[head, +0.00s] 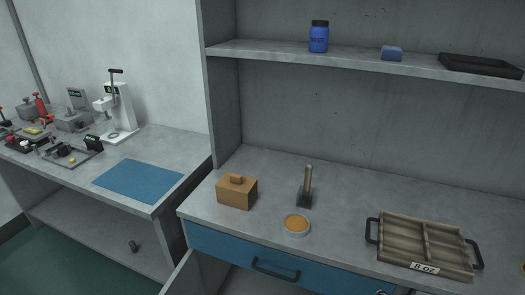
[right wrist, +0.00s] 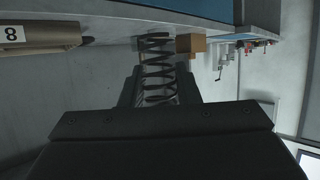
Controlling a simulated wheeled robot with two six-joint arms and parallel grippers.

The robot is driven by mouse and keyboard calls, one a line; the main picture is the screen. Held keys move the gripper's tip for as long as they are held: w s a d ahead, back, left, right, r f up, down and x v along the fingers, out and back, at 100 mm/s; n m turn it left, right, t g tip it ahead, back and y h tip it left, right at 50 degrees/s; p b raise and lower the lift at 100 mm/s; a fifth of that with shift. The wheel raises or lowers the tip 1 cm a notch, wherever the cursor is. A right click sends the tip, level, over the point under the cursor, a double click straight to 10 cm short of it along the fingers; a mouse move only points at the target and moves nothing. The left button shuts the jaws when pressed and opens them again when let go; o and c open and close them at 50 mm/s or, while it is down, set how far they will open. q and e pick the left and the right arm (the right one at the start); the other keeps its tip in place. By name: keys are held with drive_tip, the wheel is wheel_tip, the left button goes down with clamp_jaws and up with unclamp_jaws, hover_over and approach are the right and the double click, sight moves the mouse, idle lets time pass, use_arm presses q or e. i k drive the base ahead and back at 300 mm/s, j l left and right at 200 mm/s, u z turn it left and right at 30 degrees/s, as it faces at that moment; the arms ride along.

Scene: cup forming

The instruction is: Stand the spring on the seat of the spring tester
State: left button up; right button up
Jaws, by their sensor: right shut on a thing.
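A dark coil spring (right wrist: 157,70) is in the right wrist view, between the fingers of my right gripper (right wrist: 158,88). The gripper is shut on it, and the spring's coils stick out past the fingers. Neither gripper shows in the head view.
A blue mat (head: 138,181) lies on the left bench, with several small devices behind. On the nearer counter are a wooden box (head: 237,191), a brush-like tool (head: 306,188), a round dish (head: 295,225) and a divided tray (head: 424,243).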

sight(114, 136)
drive_tip(key=k+j, duration=1.25)
drive_tip(key=j, duration=2.1)
drive_tip(key=i+j, duration=0.4)
drive_tip(key=j, duration=0.15)
drive_tip(key=i+j, duration=0.35)
drive_tip(key=j, duration=0.15)
drive_tip(key=i+j, duration=0.4)
drive_tip(key=j, duration=0.15)
drive_tip(key=i+j, duration=0.1)
drive_tip(key=i, duration=0.9)
drive_tip(key=i+j, duration=0.1)
drive_tip(key=i, duration=0.85)
